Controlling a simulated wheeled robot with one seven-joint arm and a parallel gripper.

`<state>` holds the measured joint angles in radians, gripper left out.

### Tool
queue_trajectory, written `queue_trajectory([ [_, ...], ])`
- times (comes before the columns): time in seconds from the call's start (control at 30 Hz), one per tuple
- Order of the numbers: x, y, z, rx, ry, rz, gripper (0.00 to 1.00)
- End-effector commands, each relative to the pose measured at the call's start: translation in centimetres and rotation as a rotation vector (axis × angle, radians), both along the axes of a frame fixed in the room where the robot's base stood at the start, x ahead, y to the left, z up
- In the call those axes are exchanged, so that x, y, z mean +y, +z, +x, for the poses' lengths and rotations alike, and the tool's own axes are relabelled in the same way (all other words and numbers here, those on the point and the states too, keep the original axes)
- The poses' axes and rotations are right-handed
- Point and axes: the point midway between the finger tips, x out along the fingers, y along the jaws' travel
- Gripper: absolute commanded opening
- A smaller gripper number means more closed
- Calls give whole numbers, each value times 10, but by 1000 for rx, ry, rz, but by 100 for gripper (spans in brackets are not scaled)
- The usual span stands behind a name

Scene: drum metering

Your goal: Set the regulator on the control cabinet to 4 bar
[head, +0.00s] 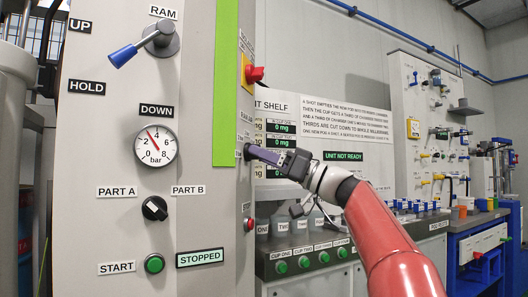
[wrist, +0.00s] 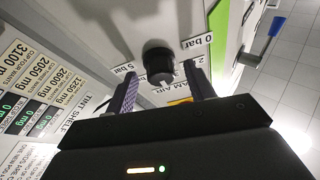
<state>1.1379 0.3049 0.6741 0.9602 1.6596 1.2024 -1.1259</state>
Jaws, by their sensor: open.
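The regulator is a black round knob (wrist: 158,62) on the side face of the control cabinet (head: 105,230). In the wrist view it stands between "5 bar" and "0 bar" labels, with a pale mark on its lower edge. My gripper (wrist: 163,72) is open, with one finger on each side of the knob; I cannot tell whether either touches it. In the head view my gripper (head: 252,153) reaches the cabinet's side face and largely hides the knob. The pressure gauge (head: 156,146) on the front has its red needle pointing up-left, between 2 and 4, nearer 4.
The cabinet front carries a blue-tipped ram lever (head: 145,44), a black part selector (head: 154,208) and a green start button (head: 154,263). A red knob (head: 254,74) sticks out above my gripper, and a small red button (head: 249,224) sits below. A shelf with green buttons (head: 303,262) stands right.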

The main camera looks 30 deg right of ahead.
Motion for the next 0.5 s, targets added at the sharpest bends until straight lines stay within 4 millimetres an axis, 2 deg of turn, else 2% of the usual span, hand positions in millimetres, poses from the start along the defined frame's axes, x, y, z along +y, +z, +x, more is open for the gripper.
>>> queue_trajectory([
  [0.3,2,1,2,0,-1,0,53],
  [0.5,2,1,2,0,-1,0,26],
])
